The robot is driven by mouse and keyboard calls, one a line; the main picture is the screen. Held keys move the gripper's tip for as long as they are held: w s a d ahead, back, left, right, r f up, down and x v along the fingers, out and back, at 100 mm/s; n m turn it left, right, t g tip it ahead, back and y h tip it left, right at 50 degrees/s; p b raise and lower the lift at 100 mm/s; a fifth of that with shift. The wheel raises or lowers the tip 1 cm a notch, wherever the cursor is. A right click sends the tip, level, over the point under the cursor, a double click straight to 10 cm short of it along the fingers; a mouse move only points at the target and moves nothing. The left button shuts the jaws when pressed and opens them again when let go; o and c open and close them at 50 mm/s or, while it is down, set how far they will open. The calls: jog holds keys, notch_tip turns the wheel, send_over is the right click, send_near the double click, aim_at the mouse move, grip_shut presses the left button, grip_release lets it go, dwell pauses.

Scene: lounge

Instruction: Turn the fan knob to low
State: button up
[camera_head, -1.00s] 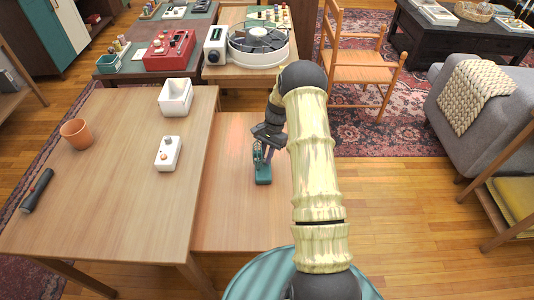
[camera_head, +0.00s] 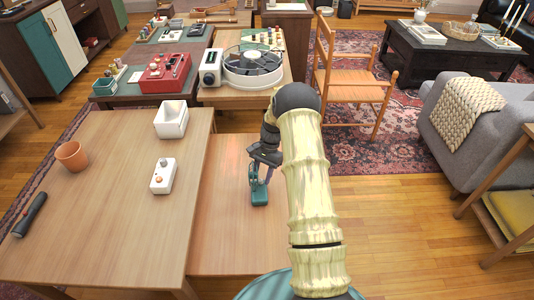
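A small teal fan (camera_head: 260,196) stands on the lower wooden table, left of my arm. Its base and part of its upright show. Its knob is too small or hidden to make out, so its setting cannot be told. My gripper (camera_head: 262,174) points down at the fan from above and behind, with its fingers close to or overlapping the fan's upper part in the picture. Whether they touch it, and whether they are open or shut, cannot be told.
A higher wooden table (camera_head: 85,215) at left holds a white switch box (camera_head: 162,177), a white bin (camera_head: 171,120), a terracotta pot (camera_head: 71,155) and a dark flashlight (camera_head: 30,214). A turntable (camera_head: 253,66) and a wooden chair (camera_head: 350,85) stand behind. The lower table's front is bare.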

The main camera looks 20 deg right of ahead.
jog(key=p+v, duration=0.1)
jog(key=v, duration=1.5)
jog(key=shift+r, duration=0.3)
jog(key=shift+c, duration=0.5)
jog(key=shift+c, duration=0.9)
jog(key=s+a+r+n+t+h, duration=0.25)
jog(key=s+a+r+n, duration=0.3)
jog(key=s+a, duration=0.45)
jog(key=s+a+r+n+t+h, duration=0.1)
jog(key=s+a+n, duration=0.4)
jog(key=s, duration=1.1)
jog(key=shift+a+n+t, duration=0.35)
jog(key=shift+a+t, duration=0.4)
jog(key=shift+t, duration=0.1)
jog(key=shift+d, duration=0.1)
